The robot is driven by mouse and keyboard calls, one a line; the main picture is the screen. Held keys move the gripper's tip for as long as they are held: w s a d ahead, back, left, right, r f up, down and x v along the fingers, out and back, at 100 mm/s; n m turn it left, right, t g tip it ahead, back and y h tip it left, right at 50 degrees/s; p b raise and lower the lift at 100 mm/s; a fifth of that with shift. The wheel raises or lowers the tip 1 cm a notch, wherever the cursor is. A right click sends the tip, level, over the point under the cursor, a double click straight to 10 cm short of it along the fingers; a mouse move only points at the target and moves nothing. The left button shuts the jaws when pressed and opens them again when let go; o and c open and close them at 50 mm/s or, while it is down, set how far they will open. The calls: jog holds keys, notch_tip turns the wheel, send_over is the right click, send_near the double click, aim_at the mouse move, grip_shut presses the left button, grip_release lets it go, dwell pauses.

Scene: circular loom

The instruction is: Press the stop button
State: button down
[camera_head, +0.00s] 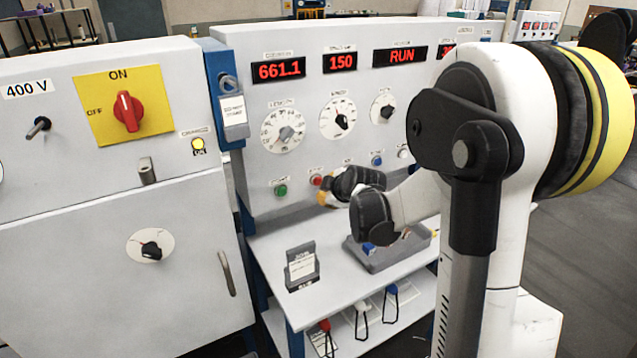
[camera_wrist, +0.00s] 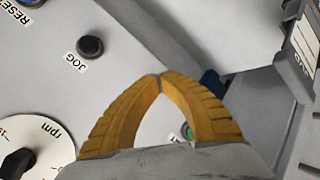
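The red button (camera_head: 316,180), its label too small to read, sits in the row at the bottom of the loom's control panel (camera_head: 250,155), right of the green button (camera_head: 280,190). My gripper (camera_head: 323,199) has its yellow fingers just below and right of the red button in the head view. Contact cannot be told. In the wrist view, my gripper (camera_wrist: 160,75) has its fingertips together, with nothing held. The green button (camera_wrist: 187,131) shows between the fingers. The red button does not show there; the fingers likely hide it. A display (camera_head: 400,56) reads RUN.
The black JOG button (camera_wrist: 90,46) is close by in the wrist view. A blue button (camera_head: 376,160) and a white one (camera_head: 403,153) lie further right. Below the panel, a shelf holds a small sign holder (camera_head: 301,268) and a grey tray (camera_head: 385,262).

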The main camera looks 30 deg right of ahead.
jog(key=shift+w, duration=0.15)
dwell(0.3)
jog(key=shift+w, duration=0.75)
dwell(0.6)
jog(key=shift+s, duration=0.9)
jog(key=s, duration=0.5)
dwell(0.4)
dwell(2.3)
